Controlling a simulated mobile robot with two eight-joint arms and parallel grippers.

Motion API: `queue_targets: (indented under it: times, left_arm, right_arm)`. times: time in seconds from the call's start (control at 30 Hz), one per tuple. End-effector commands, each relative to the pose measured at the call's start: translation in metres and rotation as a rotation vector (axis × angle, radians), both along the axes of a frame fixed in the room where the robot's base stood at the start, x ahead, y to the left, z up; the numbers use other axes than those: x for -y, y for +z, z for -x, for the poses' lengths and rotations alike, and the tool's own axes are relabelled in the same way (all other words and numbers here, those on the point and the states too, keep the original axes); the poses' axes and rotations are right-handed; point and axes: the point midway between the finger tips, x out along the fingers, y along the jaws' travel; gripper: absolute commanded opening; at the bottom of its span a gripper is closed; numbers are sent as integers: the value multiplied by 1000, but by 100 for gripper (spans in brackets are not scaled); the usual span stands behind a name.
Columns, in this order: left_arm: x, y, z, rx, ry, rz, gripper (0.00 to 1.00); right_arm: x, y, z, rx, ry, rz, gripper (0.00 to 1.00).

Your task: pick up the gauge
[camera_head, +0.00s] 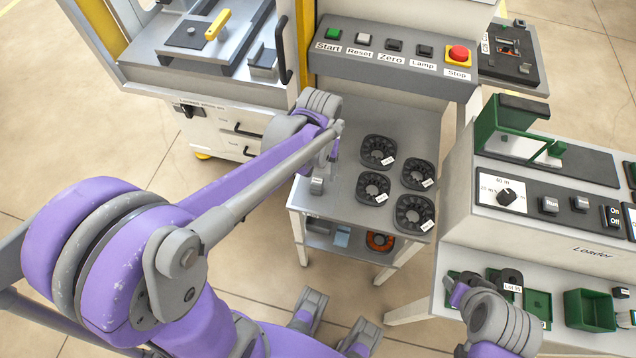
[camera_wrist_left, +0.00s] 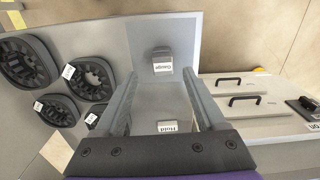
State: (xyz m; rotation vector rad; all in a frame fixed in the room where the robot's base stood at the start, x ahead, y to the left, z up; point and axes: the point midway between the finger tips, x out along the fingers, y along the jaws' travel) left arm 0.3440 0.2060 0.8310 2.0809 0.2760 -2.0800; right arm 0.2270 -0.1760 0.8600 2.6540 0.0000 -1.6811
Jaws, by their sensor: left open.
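The gauge (camera_wrist_left: 162,55) is a small grey block with a white "Gauge" label, standing on the grey top of a small table (camera_wrist_left: 180,28). In the left wrist view it lies just beyond the fingertips, in line with the gap. In the head view a small grey block beside my left wrist (camera_head: 316,186) seems to be the gauge. My left gripper (camera_wrist_left: 161,78) is open and empty, pointing down over the table. Part of it is hidden by its arm in the head view. My right wrist (camera_head: 500,322) shows at the lower right; its fingers cannot be made out.
Several black ring parts with tags (camera_head: 373,187) stand right of the gauge. A button panel (camera_head: 390,50) rises behind the table, a white drawer cabinet (camera_head: 225,125) to its left.

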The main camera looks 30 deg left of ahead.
Motion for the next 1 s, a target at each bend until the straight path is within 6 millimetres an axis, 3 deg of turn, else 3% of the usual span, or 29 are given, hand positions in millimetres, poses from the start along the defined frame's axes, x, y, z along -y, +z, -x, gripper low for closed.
queue_targets:
  times: [0.17, 0.43, 0.77, 1.0]
  left_arm:
    - [-1, -13, 0, 0, 0, 0, 72]
    - [-4, -52, 2, 1, -1, 1, 72]
    - [-4, -58, 3, 1, -1, 1, 72]
    - [-4, -58, 3, 1, -1, 0, 29]
  right_arm:
    - [0, -2, 0, -1, 0, 0, 50]
    - [0, -8, 1, -2, 0, 0, 50]
    - [0, -8, 1, -3, 0, 0, 50]
    - [0, -8, 1, -3, 0, 0, 50]
